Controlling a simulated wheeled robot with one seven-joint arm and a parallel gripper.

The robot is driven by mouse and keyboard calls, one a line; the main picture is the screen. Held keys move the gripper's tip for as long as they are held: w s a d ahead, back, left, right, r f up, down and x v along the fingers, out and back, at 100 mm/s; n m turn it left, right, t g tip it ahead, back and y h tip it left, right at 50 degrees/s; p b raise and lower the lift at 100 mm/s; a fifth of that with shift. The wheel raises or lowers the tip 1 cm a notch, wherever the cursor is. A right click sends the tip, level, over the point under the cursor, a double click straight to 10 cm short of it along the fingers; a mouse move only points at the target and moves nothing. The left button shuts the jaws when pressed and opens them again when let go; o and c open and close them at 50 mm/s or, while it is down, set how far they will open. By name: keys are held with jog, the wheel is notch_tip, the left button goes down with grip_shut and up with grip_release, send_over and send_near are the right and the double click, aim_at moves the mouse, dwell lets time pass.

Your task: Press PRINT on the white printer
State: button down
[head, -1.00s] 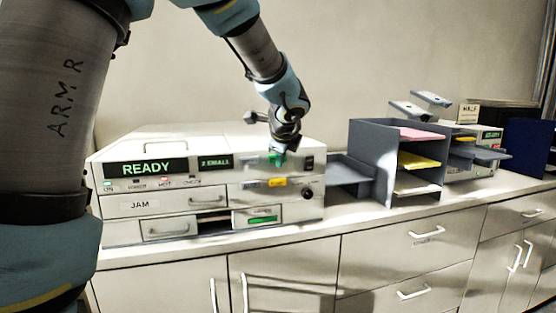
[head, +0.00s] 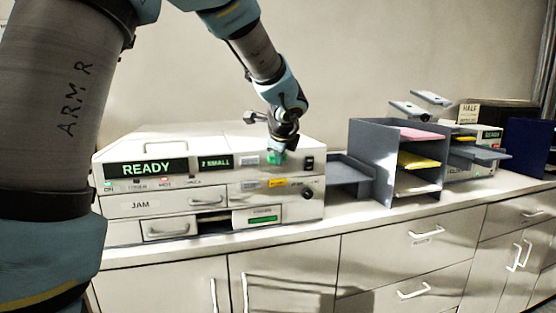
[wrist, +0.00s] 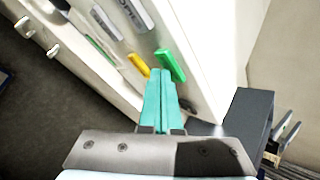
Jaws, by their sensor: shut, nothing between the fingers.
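The white printer (head: 215,140) stands on the counter at the left, with a READY display (head: 147,168) on its front. My gripper (head: 276,156) is at the upper right of the printer's front panel, its teal fingers shut and empty. In the wrist view the fingertips (wrist: 160,72) are beside the near end of a raised green button (wrist: 170,65). I cannot tell whether they touch it. A yellow button (wrist: 139,65) is left of the tips. In the head view the gripper partly hides the green button, and its lettering is unreadable.
A grey tray (head: 349,171) and a grey sorter (head: 376,160) with coloured papers stand right of the printer. A second machine (head: 470,170) is farther right. A dark round knob (head: 308,194) is below right of my gripper. Cabinet drawers (head: 385,250) are below the counter.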

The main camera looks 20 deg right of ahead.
jog(key=shift+w, duration=0.25)
jog(key=shift+s, duration=0.1)
dwell(0.4)
jog(key=shift+s+a+b, duration=0.1)
jog(key=shift+s+b, duration=0.3)
jog(key=shift+s, duration=0.4)
jog(key=shift+s+a+b, duration=0.15)
jog(key=shift+s+b, duration=0.45)
jog(key=shift+s, duration=0.65)
jog(key=shift+s+a+b, duration=0.15)
jog(key=shift+s+b, duration=0.4)
jog(key=shift+s, duration=0.7)
